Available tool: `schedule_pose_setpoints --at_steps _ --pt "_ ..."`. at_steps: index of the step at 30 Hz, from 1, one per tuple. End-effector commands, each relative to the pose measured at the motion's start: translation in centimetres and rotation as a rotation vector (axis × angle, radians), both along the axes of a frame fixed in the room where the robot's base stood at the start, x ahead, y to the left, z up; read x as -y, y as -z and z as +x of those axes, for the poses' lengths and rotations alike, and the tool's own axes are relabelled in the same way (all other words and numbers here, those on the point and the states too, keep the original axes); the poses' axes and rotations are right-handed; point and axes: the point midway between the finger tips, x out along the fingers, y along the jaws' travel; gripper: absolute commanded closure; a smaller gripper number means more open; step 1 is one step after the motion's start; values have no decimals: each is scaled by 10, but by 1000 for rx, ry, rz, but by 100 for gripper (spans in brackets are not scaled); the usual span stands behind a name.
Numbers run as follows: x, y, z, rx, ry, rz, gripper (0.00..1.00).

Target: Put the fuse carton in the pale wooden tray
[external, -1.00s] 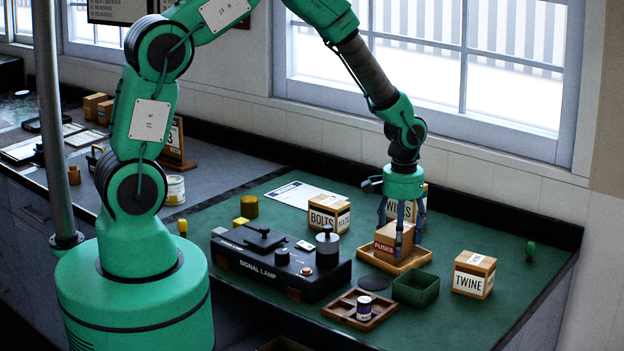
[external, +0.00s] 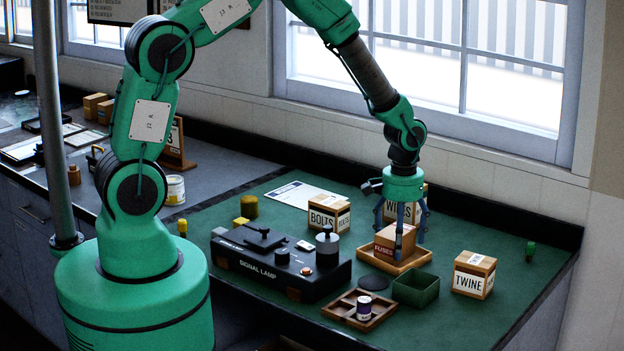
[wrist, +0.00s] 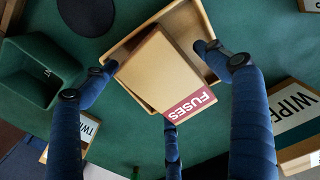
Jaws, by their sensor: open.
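The fuse carton (external: 394,241), a brown box with a red FUSES label, sits in the pale wooden tray (external: 416,261). In the wrist view the carton (wrist: 160,72) lies at an angle to the tray (wrist: 205,22), partly covering it; I cannot tell whether it rests fully flat on the tray floor. My gripper (external: 402,225) is right above and around the carton with its fingers spread. In the wrist view the blue fingers of my gripper (wrist: 150,85) stand apart from the carton's sides.
A wipes carton (external: 418,195) stands just behind the tray. A green open bin (external: 416,290), a dark round disc (external: 373,282) and a divided wooden tray (external: 345,309) are in front. The twine carton (external: 473,275) is right, the signal lamp (external: 270,268) left.

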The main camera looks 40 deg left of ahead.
Motion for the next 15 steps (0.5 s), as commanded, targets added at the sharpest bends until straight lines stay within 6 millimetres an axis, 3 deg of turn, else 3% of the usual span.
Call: schedule_pose_setpoints --at_steps 8,15 --pt "1 -22 1 3 0 -1 14" --pt "0 -59 1 3 0 -2 14"
